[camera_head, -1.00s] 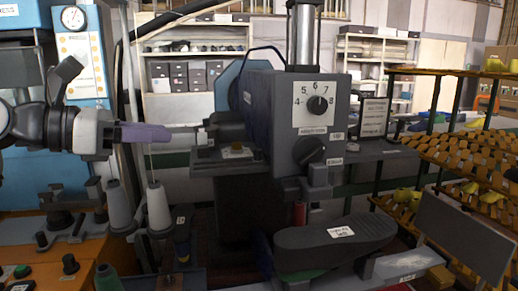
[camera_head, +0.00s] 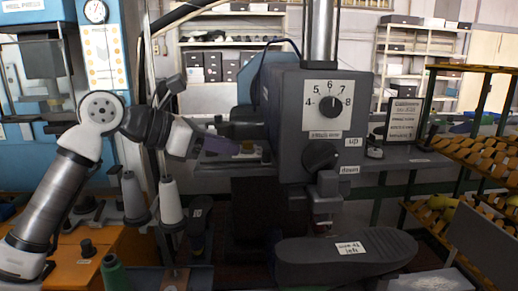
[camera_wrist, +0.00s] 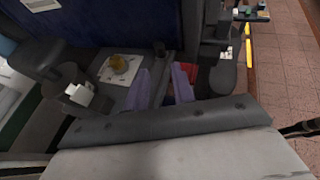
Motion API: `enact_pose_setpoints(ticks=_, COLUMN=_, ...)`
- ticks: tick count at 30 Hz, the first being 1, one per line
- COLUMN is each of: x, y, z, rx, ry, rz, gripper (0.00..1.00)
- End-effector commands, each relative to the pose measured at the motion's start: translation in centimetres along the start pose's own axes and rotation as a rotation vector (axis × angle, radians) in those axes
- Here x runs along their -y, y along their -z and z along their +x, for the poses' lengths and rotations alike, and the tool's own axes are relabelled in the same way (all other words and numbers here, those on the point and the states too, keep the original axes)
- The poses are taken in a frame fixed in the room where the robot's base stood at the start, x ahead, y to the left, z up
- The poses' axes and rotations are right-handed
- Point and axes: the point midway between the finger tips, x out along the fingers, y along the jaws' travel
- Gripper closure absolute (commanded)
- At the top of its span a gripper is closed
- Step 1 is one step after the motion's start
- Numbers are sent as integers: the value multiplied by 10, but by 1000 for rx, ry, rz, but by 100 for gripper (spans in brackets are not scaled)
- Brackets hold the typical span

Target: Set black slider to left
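My gripper (camera_head: 212,143) has purple fingers and reaches in from the left toward the grey machine's side plate. In the wrist view the two fingers (camera_wrist: 162,80) stand apart with nothing seen between them. A small dark peg (camera_wrist: 158,48), possibly the black slider, rises from the plate just ahead of the fingertips, apart from them. I cannot be sure that it is the slider or how it is set.
The machine's front has a numbered dial (camera_head: 334,103), a black rotary knob (camera_head: 320,156) and up and down labels. A dark sole-shaped pad (camera_head: 330,258) lies below. Thread cones (camera_head: 171,203) stand near my arm. Racks (camera_head: 487,150) are at right.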

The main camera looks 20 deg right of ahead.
Motion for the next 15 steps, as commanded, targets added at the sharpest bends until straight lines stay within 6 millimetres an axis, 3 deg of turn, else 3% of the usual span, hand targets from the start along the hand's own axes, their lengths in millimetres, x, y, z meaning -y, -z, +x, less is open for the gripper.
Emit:
enact_pose_setpoints(ticks=6, x=1, y=-3, z=46, rx=0, ry=3, rz=0, gripper=75)
enact_pose_setpoints(ticks=15, x=0, y=-1, z=80, rx=1, ry=1, rz=1, gripper=75)
